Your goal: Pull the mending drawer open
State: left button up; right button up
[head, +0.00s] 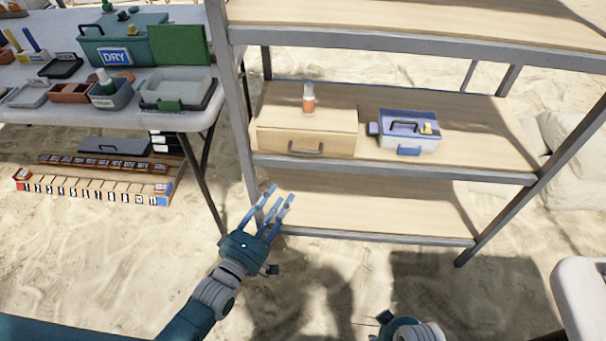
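A light wooden drawer unit (330,123) stands on the middle shelf at its left end, its front closed flush. A dark bar handle (306,149) is on the drawer front. No label is readable on it, so I cannot confirm it is the mending drawer. My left gripper (281,196) is below and left of the handle, in front of the lower shelf. Its blue fingers are spread apart, empty and clear of the handle. Part of my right gripper (386,319) shows at the bottom edge; its fingers are mostly hidden.
An orange-and-white bottle (308,99) stands on top of the drawer unit. A blue-and-white box (410,131) sits to its right. The metal shelf post (240,125) rises close by on the left. A table (190,118) with bins is at left. The lower shelf (380,210) is empty.

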pick_arm(q)
jog(key=n+t+h, duration=0.1)
send_near(305, 152)
jog(key=b+x, duration=0.1)
jog(key=x, duration=0.7)
jog(key=shift+w+d+b, duration=0.2)
jog(key=shift+w+b, duration=0.15)
pick_arm(e)
notch_tip(305, 152, up, 6)
jog(key=w, duration=0.1)
jog(key=shift+r, duration=0.15)
pick_arm(q)
jog(key=shift+c, duration=0.2)
grip_shut()
